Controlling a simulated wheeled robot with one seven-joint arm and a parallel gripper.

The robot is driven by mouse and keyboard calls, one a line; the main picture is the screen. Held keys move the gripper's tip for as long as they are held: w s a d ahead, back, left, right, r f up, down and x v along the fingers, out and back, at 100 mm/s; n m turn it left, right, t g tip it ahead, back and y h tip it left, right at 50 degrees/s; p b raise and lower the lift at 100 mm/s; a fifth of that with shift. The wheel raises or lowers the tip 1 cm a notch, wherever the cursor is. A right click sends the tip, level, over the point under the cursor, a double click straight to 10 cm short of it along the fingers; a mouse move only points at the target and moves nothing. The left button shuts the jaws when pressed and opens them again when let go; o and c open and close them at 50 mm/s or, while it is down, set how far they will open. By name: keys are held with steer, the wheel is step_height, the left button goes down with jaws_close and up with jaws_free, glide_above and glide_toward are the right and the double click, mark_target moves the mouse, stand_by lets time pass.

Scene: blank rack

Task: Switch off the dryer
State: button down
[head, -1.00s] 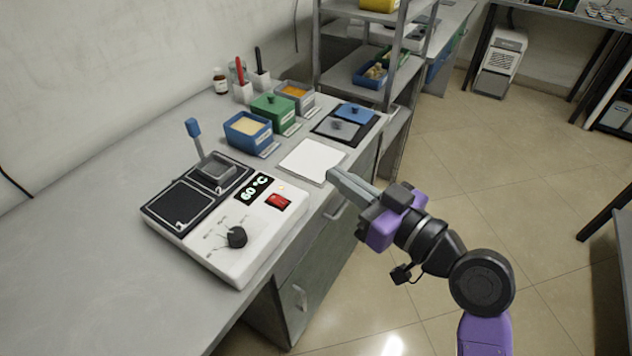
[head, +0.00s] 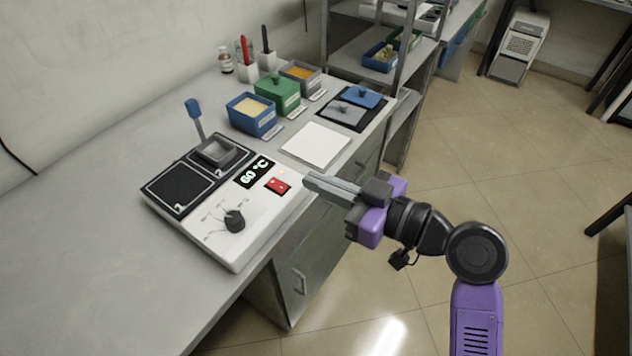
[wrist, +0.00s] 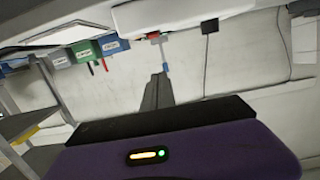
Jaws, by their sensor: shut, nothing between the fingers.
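The dryer (head: 222,250) is a white box on the counter with two dark plates on top. Its lit display (head: 254,172) reads 60 °C. A red switch (head: 278,186) sits beside the display, with a small light above it. A black knob (head: 235,220) is at the front left of the panel. My gripper (head: 306,184) is shut and empty. In the head view its tips are just right of the red switch, near the dryer's right edge; I cannot tell whether they touch. In the wrist view the shut fingers (wrist: 158,92) point ahead, and the picture looks upside down.
A white sheet (head: 316,145) lies behind the dryer. Blue (head: 254,118), green (head: 279,95) and grey bins stand farther back. The counter left of the dryer is clear.

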glide_above(284, 189)
steer(key=d, duration=0.1)
steer(key=shift+s+f, duration=0.35)
steer(key=shift+s, duration=0.05)
steer(key=f, duration=0.3)
steer(key=shift+w+a, duration=0.35)
steer(key=shift+a, duration=0.05)
steer(key=shift+f, duration=0.6)
